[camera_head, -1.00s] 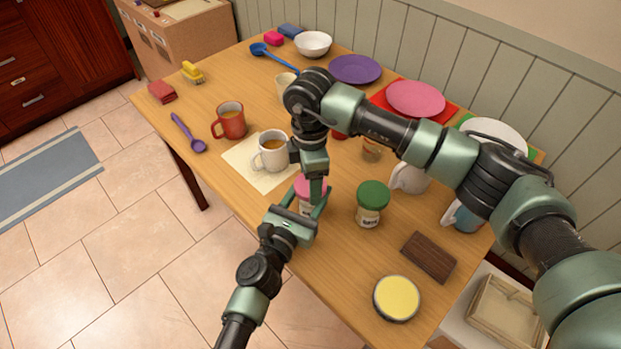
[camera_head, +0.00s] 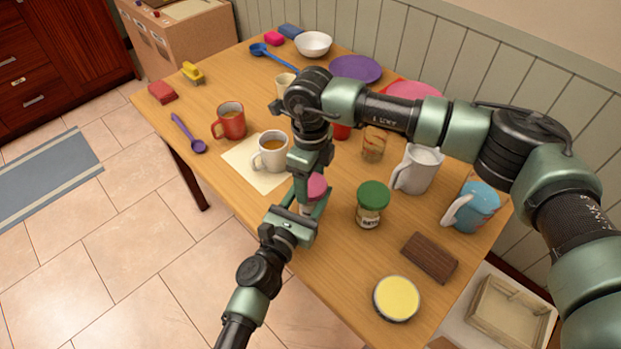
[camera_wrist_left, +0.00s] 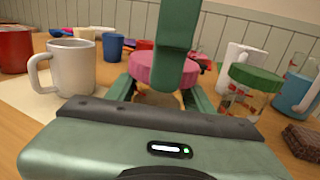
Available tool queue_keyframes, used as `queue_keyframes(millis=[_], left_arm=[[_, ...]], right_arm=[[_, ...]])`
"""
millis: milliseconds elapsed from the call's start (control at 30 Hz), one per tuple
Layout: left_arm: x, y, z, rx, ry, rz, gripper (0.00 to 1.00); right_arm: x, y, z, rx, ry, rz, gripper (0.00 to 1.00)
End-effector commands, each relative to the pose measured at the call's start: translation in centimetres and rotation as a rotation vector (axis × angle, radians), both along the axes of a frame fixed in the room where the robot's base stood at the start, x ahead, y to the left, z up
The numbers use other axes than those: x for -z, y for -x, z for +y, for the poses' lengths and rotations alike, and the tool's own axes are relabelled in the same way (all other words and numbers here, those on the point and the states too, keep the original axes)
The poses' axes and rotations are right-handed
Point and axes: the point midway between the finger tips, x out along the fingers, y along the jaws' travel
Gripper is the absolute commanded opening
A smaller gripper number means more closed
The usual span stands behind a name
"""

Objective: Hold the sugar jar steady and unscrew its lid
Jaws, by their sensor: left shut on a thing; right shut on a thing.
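The sugar jar, a small jar with a pink lid (camera_head: 317,187), stands near the table's front edge. My left gripper (camera_head: 306,212) is shut on the jar's body from the front, low down. My right gripper (camera_head: 312,190) comes from above and is shut on the pink lid. In the left wrist view, the lid (camera_wrist_left: 146,68) sits over the jar body (camera_wrist_left: 155,98), between the left fingers, and a right finger hides part of it. The jar's label is hidden, and I cannot tell how loose the lid is.
A green-lidded jar (camera_head: 372,203) stands close on the right. A white mug (camera_head: 272,154) with a drink stands on a pale mat at the left. A grey-white pitcher (camera_head: 421,169), blue mug (camera_head: 478,204), brown block (camera_head: 430,257) and yellow-topped round tin (camera_head: 397,297) are further right.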

Motion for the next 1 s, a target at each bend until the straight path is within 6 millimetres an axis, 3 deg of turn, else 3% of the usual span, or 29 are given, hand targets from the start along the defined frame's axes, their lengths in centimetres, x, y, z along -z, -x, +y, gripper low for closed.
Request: queue_keyframes(millis=[700,900,1000], left_arm=[[0.18,0.04,0.05,-0.001,-0.001,0.004,0.0],[0.18,0.04,0.05,-0.001,-0.001,0.004,0.0],[0.19,0.04,0.05,-0.001,-0.001,0.004,0.0]], right_arm=[[-0.15,-0.01,-0.03,-1.712,0.0,0.0,0.16],[-0.19,-0.04,-0.02,-2.011,0.002,-0.001,0.16],[-0.18,-0.04,-0.03,-2.031,0.002,0.0,0.16]])
